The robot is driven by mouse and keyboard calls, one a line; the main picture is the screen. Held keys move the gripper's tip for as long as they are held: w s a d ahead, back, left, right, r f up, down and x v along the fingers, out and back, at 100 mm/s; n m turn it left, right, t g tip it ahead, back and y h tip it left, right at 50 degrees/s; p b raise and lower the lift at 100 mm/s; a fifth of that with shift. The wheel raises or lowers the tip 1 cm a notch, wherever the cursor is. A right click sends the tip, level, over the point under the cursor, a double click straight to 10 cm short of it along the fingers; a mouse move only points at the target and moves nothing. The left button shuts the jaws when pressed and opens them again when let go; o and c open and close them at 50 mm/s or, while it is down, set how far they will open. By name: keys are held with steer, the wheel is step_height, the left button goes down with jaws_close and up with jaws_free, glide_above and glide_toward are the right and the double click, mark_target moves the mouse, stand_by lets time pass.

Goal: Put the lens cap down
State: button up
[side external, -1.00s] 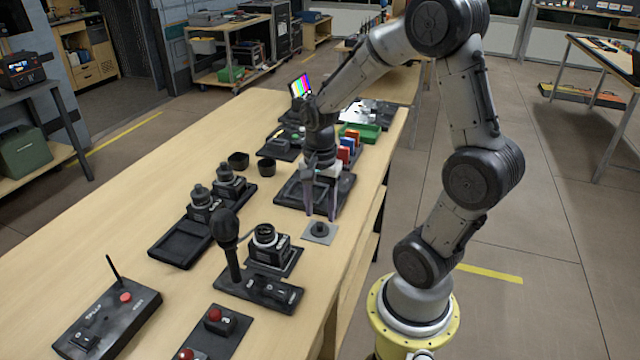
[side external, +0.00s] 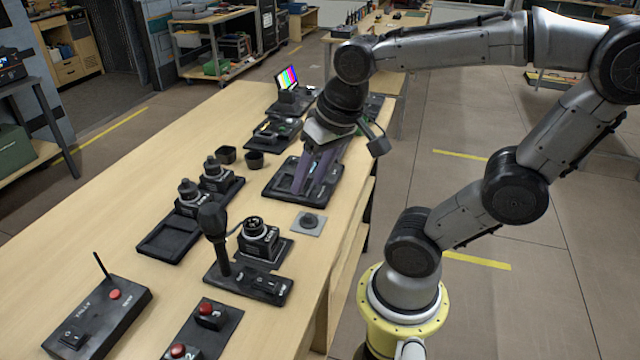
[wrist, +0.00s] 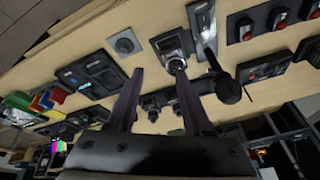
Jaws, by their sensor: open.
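The lens cap (side external: 309,219) is a small dark round piece. It lies on a grey square pad (side external: 299,229) near the table's right edge. Cap and pad also show in the wrist view, where the cap (wrist: 125,45) is left of the fingers. My gripper (side external: 312,190) is open and empty, tilted, apart from the cap and behind it in the side view, over or in front of a black tray (side external: 283,188). In the wrist view both fingers of my gripper (wrist: 158,71) are spread with nothing between the tips.
A small camera (side external: 259,240) on a black base stands front-left of the pad, beside a microphone-like knob (side external: 212,220). Two more camera-like units (side external: 215,175) and two black cups (side external: 226,155) stand further left. A control box (side external: 95,318) is at front left. Bare wood lies left.

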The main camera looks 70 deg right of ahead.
steer(key=s+a+n, duration=0.1)
steer(key=n, duration=0.1)
steer(key=s+a+n+t, duration=0.1)
steer(key=a+n, duration=0.1)
steer(key=n, duration=0.1)
steer(key=shift+s+r+n+t+y, duration=0.1)
steer(key=shift+s+n+t+y, duration=0.2)
steer(key=shift+s, duration=0.1)
stand_by(1.9)
